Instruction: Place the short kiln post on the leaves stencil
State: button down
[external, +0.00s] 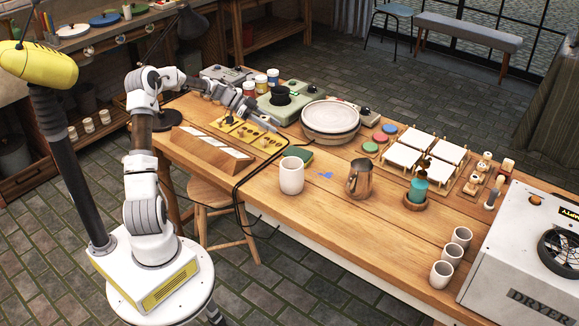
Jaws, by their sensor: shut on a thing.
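Yellow stencil plates (268,143) with dark cut-outs lie in a row at the back left of the table. The cut-outs are too small to tell which plate is the leaves stencil. My gripper (246,113) reaches down over this row from the left and covers part of it. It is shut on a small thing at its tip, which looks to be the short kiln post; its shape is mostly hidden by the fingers. I cannot tell whether it touches a plate.
A slanted wooden rack (213,150) stands in front of the stencils. Paint jars (260,83) and a green device (283,98) stand behind my gripper. A banding wheel (331,118) is to the right. A white cup (291,176) and metal pitcher (359,179) stand nearer the front.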

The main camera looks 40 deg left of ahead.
jog(key=shift+f+b, duration=0.65)
jog(key=shift+f, duration=1.35)
jog(key=shift+f, duration=0.1)
jog(key=shift+f, duration=0.15)
jog(key=shift+c, duration=2)
grip_release()
jog(key=shift+r, duration=0.2)
